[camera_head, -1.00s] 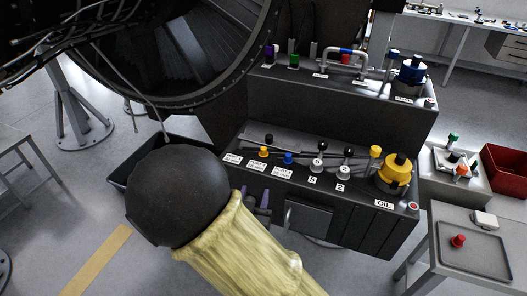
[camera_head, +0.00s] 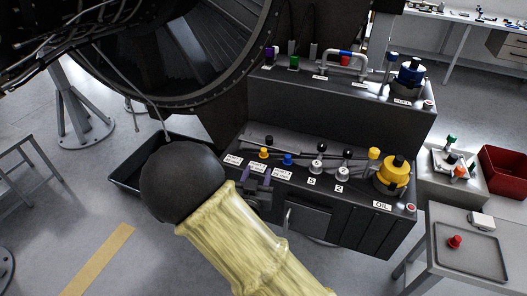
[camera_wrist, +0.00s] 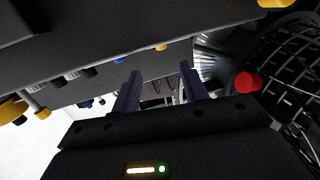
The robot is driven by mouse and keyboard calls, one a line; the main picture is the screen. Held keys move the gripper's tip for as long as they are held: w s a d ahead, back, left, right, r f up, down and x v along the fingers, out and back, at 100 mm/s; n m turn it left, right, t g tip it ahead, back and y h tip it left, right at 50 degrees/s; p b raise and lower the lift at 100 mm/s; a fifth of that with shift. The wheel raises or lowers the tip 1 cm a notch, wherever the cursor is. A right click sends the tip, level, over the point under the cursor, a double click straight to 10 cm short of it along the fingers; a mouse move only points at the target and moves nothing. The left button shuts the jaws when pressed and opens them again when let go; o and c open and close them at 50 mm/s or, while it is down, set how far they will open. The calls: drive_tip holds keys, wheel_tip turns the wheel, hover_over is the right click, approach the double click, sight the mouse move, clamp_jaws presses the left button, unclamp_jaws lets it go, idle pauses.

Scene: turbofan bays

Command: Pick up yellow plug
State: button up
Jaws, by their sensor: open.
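The small yellow plug (camera_head: 264,153) stands on the sloped top of the lower dark panel, left of a blue plug (camera_head: 288,159). In the wrist view a small yellow piece, which looks like this plug (camera_wrist: 162,47), shows beyond and between my fingertips. My gripper (camera_head: 258,178) is open and empty, its purple fingers apart, just in front of the panel's labelled front edge, below the yellow plug in the picture. In the wrist view both fingers of my gripper (camera_wrist: 160,70) show with nothing between them. My arm hides part of the floor and panel base.
A yellow-topped fitting (camera_head: 374,154) and a large yellow oil cap (camera_head: 393,176) stand at the panel's right. Two black-knobbed levers are mid-panel. The turbofan (camera_head: 180,50) is behind left. A grey table (camera_head: 430,262) with a red plug (camera_head: 455,241) is at right.

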sight(263, 152)
drive_tip(key=shift+w+d+f+p, duration=0.15)
drive_tip(key=shift+w+d, duration=0.1)
drive_tip(key=shift+w, duration=0.75)
drive_tip(key=shift+w+d+r+p, duration=0.1)
drive_tip(key=shift+w+d+p, duration=0.1)
drive_tip(key=shift+w, duration=0.8)
drive_tip(key=w+p, duration=0.1)
drive_tip(key=w, duration=0.3)
drive_tip(key=shift+w+d+f+p, duration=0.1)
drive_tip(key=shift+w+d+p, duration=0.05)
drive_tip(key=shift+w+p, duration=0.25)
drive_tip(key=shift+w+f, duration=0.1)
drive_tip(key=shift+w, duration=0.1)
drive_tip(key=shift+s, duration=0.15)
drive_tip(key=c, duration=0.7)
clamp_jaws()
